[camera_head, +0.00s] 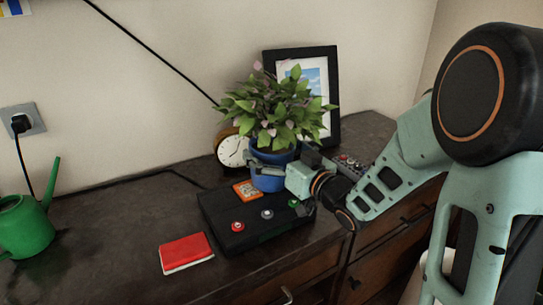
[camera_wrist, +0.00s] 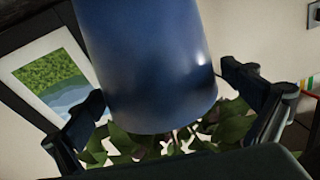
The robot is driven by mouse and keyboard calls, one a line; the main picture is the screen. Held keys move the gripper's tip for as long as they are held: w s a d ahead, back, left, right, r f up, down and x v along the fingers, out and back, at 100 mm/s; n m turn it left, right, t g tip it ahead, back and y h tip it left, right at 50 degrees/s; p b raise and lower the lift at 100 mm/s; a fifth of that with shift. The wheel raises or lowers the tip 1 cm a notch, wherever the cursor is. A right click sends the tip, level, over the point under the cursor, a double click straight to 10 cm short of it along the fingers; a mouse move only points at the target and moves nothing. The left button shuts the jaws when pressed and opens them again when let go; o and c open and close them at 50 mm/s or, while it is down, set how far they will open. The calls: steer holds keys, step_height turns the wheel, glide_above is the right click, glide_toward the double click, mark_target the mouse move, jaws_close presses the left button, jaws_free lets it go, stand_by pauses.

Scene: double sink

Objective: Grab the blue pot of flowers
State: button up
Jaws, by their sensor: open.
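The blue pot (camera_head: 268,182) holds a leafy green plant with some pale pink leaves or blossoms (camera_head: 278,108). It appears upright, at the back of a black box with coloured buttons; I cannot tell whether its base rests on the box. My gripper (camera_head: 270,168) comes in from the right at the pot's side and hides part of it. In the wrist view the blue pot (camera_wrist: 150,65) fills the upper middle, with leaves below it. My open fingers (camera_wrist: 160,85) are on either side of it, with a visible gap at the right finger; contact at the left is unclear.
The black box (camera_head: 235,245) lies under and in front of the pot. A round clock (camera_head: 231,152) and a black picture frame (camera_head: 334,130) stand close behind. A red book (camera_head: 186,252) and a green watering can (camera_head: 25,232) are to the left. The dark countertop (camera_head: 110,235) between them is clear.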

steer(key=c, duration=1.8)
steer(key=shift+r, duration=0.15)
steer(key=shift+c, duration=0.8)
steer(key=shift+r, duration=0.15)
